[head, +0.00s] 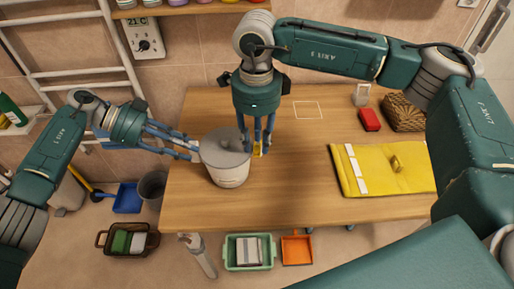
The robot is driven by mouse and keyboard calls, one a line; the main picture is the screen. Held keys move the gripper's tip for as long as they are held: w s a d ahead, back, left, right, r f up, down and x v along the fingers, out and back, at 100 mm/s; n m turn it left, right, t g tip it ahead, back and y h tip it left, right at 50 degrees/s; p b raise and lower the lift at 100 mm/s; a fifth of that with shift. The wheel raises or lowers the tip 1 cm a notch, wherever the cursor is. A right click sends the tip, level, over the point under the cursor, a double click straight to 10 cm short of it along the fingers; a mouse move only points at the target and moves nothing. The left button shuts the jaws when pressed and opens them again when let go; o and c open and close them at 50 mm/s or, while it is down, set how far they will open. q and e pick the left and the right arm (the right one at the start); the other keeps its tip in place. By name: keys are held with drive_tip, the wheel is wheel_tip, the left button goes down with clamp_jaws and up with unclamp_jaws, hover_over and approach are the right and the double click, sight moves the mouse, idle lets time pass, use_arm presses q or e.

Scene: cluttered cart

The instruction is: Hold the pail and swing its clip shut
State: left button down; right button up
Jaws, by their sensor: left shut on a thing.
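The pail (227,172) is a pale, round vessel with a grey lid (226,146), upright on the wooden table near its front left. My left gripper (195,150) comes in from the left and is shut on the pail's left side near the rim. A small yellow piece, which looks like the clip (257,150), shows at the pail's right side. My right gripper (256,148) points down there, with its fingers apart around or just in front of the yellow piece. The fingers partly hide it, so its exact position and any contact are unclear.
On the table (290,195), a yellow folder-like mat (375,180), a red box (369,120) and a woven basket (404,113) are at the right. Bins, including a green one (249,266), stand on the floor in front. The table's middle is clear.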

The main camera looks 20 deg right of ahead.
drive_tip(key=shift+f, duration=0.8)
clamp_jaws()
drive_tip(key=shift+s+f, duration=0.1)
drive_tip(key=shift+f, duration=0.05)
